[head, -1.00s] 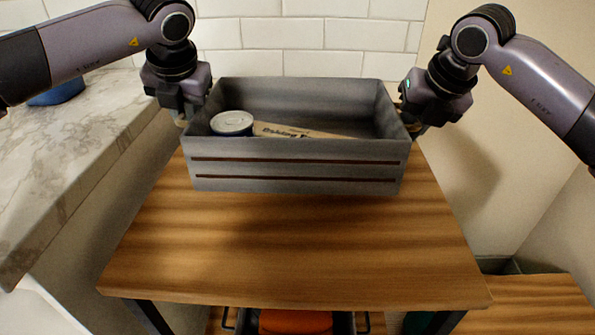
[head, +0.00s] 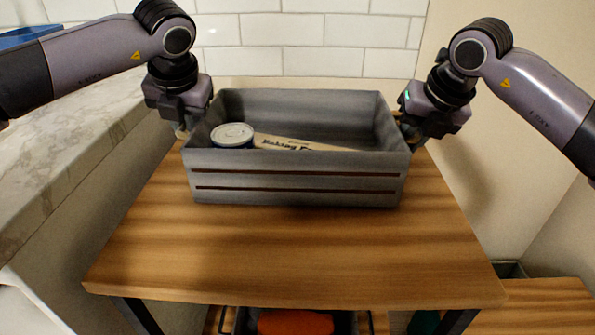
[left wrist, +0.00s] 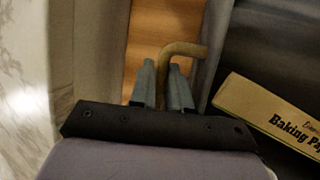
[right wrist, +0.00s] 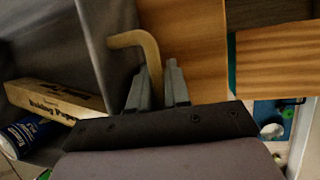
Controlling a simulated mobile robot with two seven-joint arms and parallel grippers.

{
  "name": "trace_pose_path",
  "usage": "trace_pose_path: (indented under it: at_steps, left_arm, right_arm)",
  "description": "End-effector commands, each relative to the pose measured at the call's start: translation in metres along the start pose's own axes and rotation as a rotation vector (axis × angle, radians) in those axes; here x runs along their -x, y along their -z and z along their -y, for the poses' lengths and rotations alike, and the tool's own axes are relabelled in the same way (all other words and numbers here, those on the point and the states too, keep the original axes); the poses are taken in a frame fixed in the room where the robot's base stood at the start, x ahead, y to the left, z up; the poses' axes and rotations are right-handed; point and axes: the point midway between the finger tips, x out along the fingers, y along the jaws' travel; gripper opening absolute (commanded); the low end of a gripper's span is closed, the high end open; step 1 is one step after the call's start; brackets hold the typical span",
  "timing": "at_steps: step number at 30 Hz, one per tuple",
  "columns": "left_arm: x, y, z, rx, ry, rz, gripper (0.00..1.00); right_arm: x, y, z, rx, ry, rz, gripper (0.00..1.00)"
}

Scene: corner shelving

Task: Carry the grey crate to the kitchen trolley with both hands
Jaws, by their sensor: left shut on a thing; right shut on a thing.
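The grey crate (head: 297,180) is level over the back part of the wooden trolley top (head: 290,255). I cannot tell whether its base touches the wood. A can (head: 232,135) and a baking paper box (head: 295,144) lie inside it. My left gripper (head: 182,132) is at the crate's left end, shut on a bent tan handle (left wrist: 185,48), which shows between its fingers (left wrist: 163,82) in the left wrist view. My right gripper (head: 408,138) is at the right end, shut on the other handle (right wrist: 140,40). The crate's underside is hidden.
A marble counter (head: 60,140) runs along the left, with a blue object (head: 25,38) on it. A tiled wall (head: 300,45) stands behind. An orange item (head: 295,322) is on a lower level. Another wooden surface (head: 545,300) is lower right. The trolley's front half is clear.

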Motion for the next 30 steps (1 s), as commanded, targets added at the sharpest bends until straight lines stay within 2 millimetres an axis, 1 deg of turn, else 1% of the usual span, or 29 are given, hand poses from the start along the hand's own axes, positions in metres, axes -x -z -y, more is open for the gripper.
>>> trace_pose_path:
  at_steps: [5,6,8,9,20,26,30]
  left_arm:
    - [-0.007,0.003,0.001,0.002,-0.001,0.003,0.0]
    - [-0.009,0.004,0.001,0.001,-0.002,0.0,0.2]
    - [-0.007,0.003,0.001,0.001,-0.002,-0.001,0.4]
    - [-0.007,0.003,0.001,0.001,-0.001,-0.001,0.42]
    - [-0.005,0.002,0.002,-0.001,0.002,0.001,0.42]
    - [0.007,-0.003,0.001,-0.002,0.004,0.002,0.42]
    - [0.02,-0.008,-0.002,-0.002,0.004,0.003,0.42]
  right_arm:
    - [-0.007,0.003,0.002,-0.002,0.0,0.003,0.0]
    - [-0.009,0.004,0.003,-0.002,0.002,0.0,0.2]
    - [-0.007,0.003,0.003,-0.002,0.002,-0.001,0.4]
    - [-0.007,0.003,0.002,-0.002,0.002,0.0,0.42]
    - [-0.004,0.002,0.0,0.001,-0.004,0.002,0.42]
    - [0.007,-0.003,-0.004,0.002,-0.006,0.003,0.42]
    - [0.02,-0.008,-0.007,0.003,-0.007,0.004,0.42]
